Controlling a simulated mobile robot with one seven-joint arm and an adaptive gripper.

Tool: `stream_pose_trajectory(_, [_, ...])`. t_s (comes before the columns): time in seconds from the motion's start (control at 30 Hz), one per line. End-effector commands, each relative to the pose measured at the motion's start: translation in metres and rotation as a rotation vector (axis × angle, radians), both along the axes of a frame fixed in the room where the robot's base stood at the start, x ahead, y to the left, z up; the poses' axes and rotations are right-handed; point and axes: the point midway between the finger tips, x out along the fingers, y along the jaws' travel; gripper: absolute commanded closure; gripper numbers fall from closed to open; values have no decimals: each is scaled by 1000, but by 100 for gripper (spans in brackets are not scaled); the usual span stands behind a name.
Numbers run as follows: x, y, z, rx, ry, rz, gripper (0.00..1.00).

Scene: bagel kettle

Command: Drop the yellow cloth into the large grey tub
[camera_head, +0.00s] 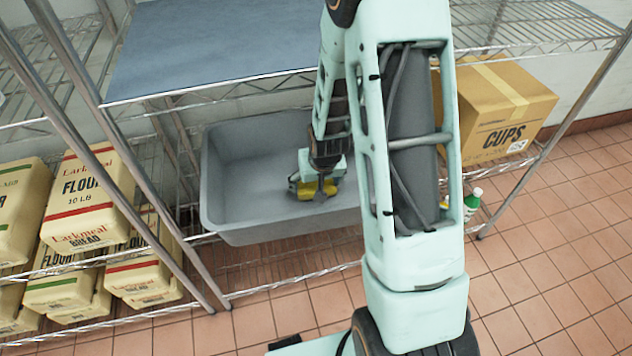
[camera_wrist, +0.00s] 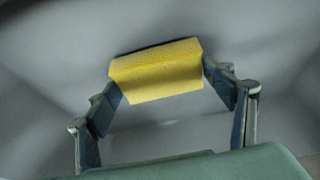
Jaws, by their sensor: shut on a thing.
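The large grey tub (camera_head: 240,160) stands on a lower wire shelf in the head view. Its inside fills the wrist view (camera_wrist: 45,60). My gripper (camera_head: 317,190) is over the tub's interior, pointing down. In the wrist view my gripper (camera_wrist: 160,85) is shut on the yellow cloth (camera_wrist: 157,72), which looks like a folded block between the fingertips. In the head view only a bit of the yellow cloth (camera_head: 293,185) shows beside the fingers. I cannot tell whether the cloth touches the tub floor. My arm hides the tub's right end.
An upper shelf with a blue-grey surface (camera_head: 210,45) sits above the tub. Flour bags (camera_head: 90,195) fill the left rack. A cardboard CUPS box (camera_head: 505,105) and a green bottle (camera_head: 471,204) are on the right. Open tiled floor (camera_head: 560,260) lies in front and at right.

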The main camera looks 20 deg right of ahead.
Motion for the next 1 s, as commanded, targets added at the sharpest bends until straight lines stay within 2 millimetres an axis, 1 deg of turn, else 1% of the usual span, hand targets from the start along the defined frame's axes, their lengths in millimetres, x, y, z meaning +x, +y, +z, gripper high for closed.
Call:
stream_pose_trajectory(0.1, [0, 0, 0, 0, 0, 0, 47])
stream_pose_trajectory(0.13, [0, 0, -1, 0, 0, 0, 21])
stream_pose_trajectory(0.27, [0, 0, 0, 0, 0, 0, 7])
stream_pose_trajectory(0.53, [0, 0, 0, 0, 0, 0, 7])
stream_pose_trajectory(0.67, [0, 0, 5, 0, 0, 0, 7])
stream_pose_trajectory(0.83, [-2, 0, 23, 0, -3, 0, 7])
stream_pose_trajectory(1.0, [-14, 1, 53, 0, -5, 0, 7])
